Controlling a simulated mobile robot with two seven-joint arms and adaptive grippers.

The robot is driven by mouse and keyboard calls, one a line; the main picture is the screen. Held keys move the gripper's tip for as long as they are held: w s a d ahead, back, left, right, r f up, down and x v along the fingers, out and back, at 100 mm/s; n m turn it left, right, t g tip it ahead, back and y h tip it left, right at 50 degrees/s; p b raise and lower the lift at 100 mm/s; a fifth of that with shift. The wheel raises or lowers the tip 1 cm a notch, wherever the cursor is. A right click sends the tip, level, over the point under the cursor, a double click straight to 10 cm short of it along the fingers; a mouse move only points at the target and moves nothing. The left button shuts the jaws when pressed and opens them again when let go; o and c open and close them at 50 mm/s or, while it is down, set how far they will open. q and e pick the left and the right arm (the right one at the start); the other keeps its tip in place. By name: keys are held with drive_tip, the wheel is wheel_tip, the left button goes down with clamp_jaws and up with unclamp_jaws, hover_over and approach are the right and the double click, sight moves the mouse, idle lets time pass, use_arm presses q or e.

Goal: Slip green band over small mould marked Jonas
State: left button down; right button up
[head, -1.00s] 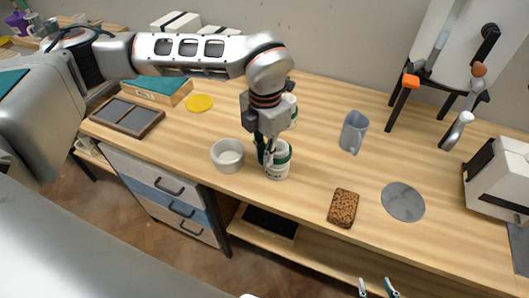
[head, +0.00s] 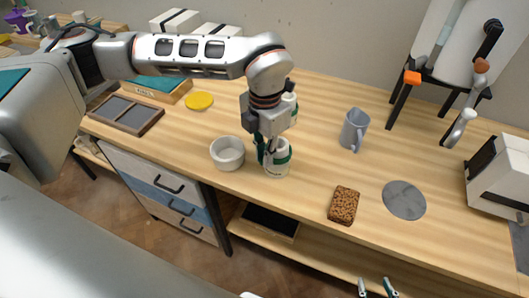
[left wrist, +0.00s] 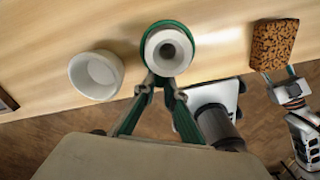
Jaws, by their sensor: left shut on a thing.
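A white mould (head: 277,170) with a round hole in its top stands near the front of the wooden bench. The green band (head: 284,154) shows around its upper part. In the left wrist view the band (left wrist: 194,33) loops around the white mould (left wrist: 157,50), showing mostly on its far and right sides. My left gripper (head: 262,153) is shut on the band at the mould's side; the fingertips (left wrist: 160,91) show below the mould. Another pale mould (head: 290,106) stands behind, partly hidden by my gripper. No name is legible. My right gripper (head: 376,287) is open and empty, low in front of the bench.
A white bowl (head: 227,153) stands close left of the mould. A brown speckled block (head: 343,205), a grey disc (head: 404,200) and a grey mug (head: 354,130) are to the right. A yellow disc (head: 199,100) lies behind left. Bench between mould and block is clear.

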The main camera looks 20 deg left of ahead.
use_arm(q)
drive_tip(key=shift+f, duration=0.6)
idle(0.5)
drive_tip(key=c, duration=2)
unclamp_jaws()
drive_tip(key=shift+r, duration=0.1)
drive_tip(key=shift+r+p, duration=1.35)
drive_tip(key=shift+r, duration=1.2)
drive_tip(key=shift+r+p, duration=1.1)
drive_tip(key=shift+r, duration=0.8)
